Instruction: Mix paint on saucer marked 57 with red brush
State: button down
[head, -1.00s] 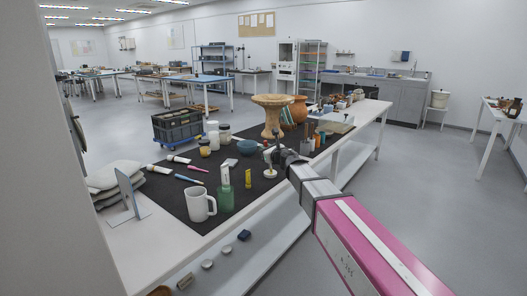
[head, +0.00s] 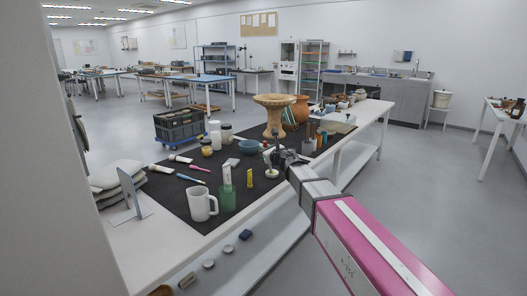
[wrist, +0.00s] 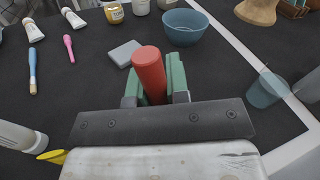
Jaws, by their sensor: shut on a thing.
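My gripper (wrist: 152,85) is shut on the red brush (wrist: 149,68), whose thick red handle stands up between the greenish finger pads in the wrist view. The brush's lower end is hidden by the gripper. In the head view my gripper (head: 271,153) is over the right part of the dark mat. A small round white dish (head: 271,173) is on the mat just below it and may be the saucer. No number 57 is readable, and I cannot tell whether the brush touches the dish.
A blue bowl (wrist: 184,27) and a grey block (wrist: 124,53) are close beyond my gripper.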

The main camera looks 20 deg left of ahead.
jog(key=shift+s, duration=0.35)
dwell(0.7)
jog(key=shift+w, duration=0.1)
jog(key=shift+w+d, duration=0.15)
jog(key=shift+w, duration=0.85)
jog(key=shift+s, duration=0.1)
jog(key=shift+s, duration=1.05)
